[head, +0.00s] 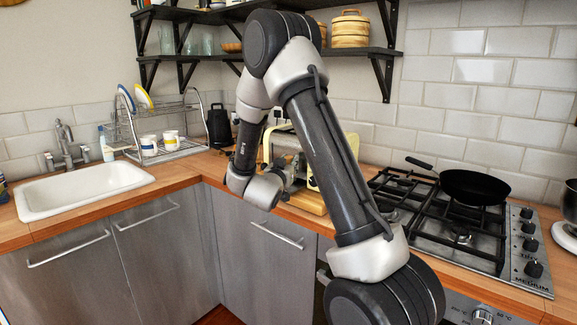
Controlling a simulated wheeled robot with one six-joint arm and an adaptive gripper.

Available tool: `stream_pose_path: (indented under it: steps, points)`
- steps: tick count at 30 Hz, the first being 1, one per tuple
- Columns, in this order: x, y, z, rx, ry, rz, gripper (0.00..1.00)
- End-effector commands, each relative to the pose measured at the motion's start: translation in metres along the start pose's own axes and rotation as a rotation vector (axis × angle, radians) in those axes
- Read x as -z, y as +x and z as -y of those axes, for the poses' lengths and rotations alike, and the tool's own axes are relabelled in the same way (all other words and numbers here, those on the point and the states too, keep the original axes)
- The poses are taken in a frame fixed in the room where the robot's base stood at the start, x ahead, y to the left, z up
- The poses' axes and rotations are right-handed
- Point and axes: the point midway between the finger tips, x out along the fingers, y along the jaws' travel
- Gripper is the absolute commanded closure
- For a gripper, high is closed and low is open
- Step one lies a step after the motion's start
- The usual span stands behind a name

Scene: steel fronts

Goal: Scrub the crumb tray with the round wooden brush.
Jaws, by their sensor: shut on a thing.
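My gripper (292,172) is low over the counter in the middle of the head view, in front of a cream and silver toaster (312,177). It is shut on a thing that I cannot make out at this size. Its fingertips are largely lost behind my arm and against the toaster. I cannot pick out the round wooden brush or the crumb tray for certain. A wooden board (307,203) lies on the counter just right of my wrist, partly covered by my arm.
A white sink (85,188) and a wire dish rack (180,147) with mugs and plates are at left. A gas hob (440,215) with a black pan (474,187) is at right. Dark shelves (365,52) hang above. My arm hides the middle of the counter.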

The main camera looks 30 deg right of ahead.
Motion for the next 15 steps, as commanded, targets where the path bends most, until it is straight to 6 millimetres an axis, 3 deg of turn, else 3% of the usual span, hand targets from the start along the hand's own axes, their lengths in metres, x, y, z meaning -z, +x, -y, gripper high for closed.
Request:
stream_pose_path:
  steps: [6,15]
  points:
    - [0.000,0.001,0.002,0.000,0.000,0.000,1.00]
    - [0.001,0.011,0.025,0.000,0.001,0.000,1.00]
